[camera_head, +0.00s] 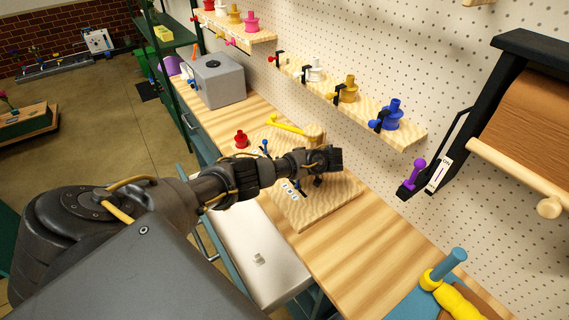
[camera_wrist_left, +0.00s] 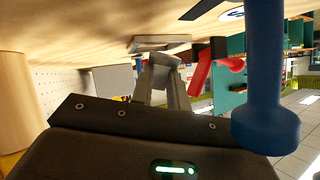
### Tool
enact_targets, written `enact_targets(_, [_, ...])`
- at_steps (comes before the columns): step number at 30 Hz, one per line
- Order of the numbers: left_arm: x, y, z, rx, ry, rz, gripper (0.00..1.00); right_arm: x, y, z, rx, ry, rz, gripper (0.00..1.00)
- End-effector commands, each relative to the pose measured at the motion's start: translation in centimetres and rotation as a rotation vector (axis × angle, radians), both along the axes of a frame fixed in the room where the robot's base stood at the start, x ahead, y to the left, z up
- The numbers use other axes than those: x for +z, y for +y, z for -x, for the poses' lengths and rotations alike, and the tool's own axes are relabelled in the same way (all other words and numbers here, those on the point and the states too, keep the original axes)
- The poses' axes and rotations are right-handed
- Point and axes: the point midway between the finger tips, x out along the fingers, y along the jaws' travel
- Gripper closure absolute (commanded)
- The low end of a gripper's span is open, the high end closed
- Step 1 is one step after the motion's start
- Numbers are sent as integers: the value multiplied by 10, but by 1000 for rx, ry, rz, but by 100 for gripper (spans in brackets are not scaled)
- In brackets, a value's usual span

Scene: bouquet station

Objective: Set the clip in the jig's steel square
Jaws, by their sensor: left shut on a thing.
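The pale wooden jig board (camera_head: 335,203) lies on the workbench, with a blue peg (camera_head: 265,147) at its left. My left gripper (camera_head: 322,162) reaches in from the left over the board. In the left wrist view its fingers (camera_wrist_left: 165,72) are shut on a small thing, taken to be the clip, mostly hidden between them. A flat grey plate (camera_wrist_left: 148,44), likely the steel square, shows against the board just past the fingertips; whether they touch I cannot tell. A blue peg (camera_wrist_left: 265,80) stands close beside the gripper in that view. My right gripper is not in view.
A red spool-like piece (camera_head: 241,139) and a yellow-handled tool (camera_head: 287,126) lie behind the arm. A grey box (camera_head: 218,80) stands at the bench's far end. A pegboard shelf (camera_head: 345,95) carries coloured pieces. A brown paper roll (camera_head: 530,125) hangs at the right.

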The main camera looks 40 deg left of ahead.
Motion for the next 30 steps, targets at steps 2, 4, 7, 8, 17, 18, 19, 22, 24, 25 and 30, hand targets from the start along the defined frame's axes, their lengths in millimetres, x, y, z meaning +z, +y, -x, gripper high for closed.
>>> enact_targets(2, [-2, 0, 0, 0, 0, 0, 100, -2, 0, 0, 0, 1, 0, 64])
enact_targets(4, [-5, 0, 0, 0, 0, 0, 100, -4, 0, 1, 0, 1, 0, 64])
enact_targets(7, [-6, 0, 0, 0, 0, 0, 81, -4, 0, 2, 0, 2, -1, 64])
enact_targets(8, [-6, 0, 0, 0, 0, 0, 77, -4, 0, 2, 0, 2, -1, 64])
enact_targets(17, [-6, 0, 0, 0, 1, 0, 62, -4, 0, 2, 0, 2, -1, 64])
enact_targets(18, [-6, 0, 0, 0, 1, 0, 62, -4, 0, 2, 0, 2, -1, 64])
enact_targets(19, [-6, 0, 0, 0, 1, 0, 62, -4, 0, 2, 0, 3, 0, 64])
enact_targets(22, [-5, 0, 0, 0, 1, 1, 62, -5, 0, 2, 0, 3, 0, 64])
enact_targets(24, [-4, -4, -1, -2, 0, 1, 62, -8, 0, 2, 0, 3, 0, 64])
enact_targets(25, [-2, -8, -2, -4, -1, 1, 62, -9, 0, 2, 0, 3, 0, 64])
enact_targets(30, [24, -39, -5, -3, 2, 1, 62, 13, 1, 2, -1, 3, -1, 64])
